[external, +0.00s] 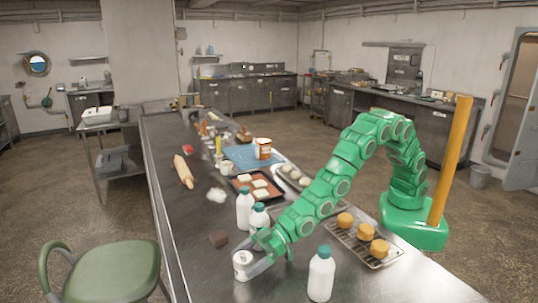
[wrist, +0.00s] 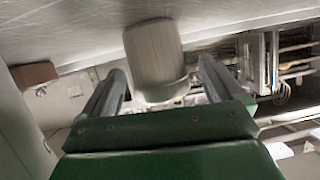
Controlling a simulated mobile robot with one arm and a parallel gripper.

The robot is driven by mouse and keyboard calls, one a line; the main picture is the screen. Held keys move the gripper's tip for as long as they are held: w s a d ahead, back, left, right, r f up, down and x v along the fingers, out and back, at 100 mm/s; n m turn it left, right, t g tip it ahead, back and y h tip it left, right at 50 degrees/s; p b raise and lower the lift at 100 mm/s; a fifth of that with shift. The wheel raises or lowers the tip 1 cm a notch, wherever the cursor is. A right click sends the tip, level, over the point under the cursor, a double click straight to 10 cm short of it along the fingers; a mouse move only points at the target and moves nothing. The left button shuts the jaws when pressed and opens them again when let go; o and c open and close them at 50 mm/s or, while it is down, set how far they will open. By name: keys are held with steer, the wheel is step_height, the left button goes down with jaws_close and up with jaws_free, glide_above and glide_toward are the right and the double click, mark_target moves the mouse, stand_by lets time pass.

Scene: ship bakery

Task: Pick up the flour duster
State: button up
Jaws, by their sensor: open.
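A small whitish cylindrical container, which looks like the flour duster (external: 242,261), stands on the near left part of the metal counter. In the wrist view the flour duster (wrist: 155,50) appears as a blurred pale cylinder ahead of and between the two fingers. My gripper (external: 254,268) is low over the counter, right beside the duster. The wrist view shows my gripper (wrist: 161,66) with its fingers spread, one on each side of the duster. I cannot tell whether either finger touches it.
Several white bottles with teal caps stand close by, one (external: 320,275) to the right and one (external: 244,210) behind. A wire rack (external: 352,236) with cakes is at right. A rolling pin (external: 183,171) lies farther back.

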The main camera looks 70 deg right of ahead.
steer(key=shift+c, duration=0.4)
steer(key=c, duration=1.1)
steer(key=shift+r, duration=0.65)
steer(key=s+d+r, duration=0.3)
steer(key=r, duration=0.1)
steer(key=s+d+r, duration=0.3)
steer(key=d, duration=0.1)
steer(key=s+d+r, duration=0.3)
steer(key=r, duration=0.1)
steer(key=shift+s+d+r, duration=0.1)
steer(key=shift+d+r, duration=0.2)
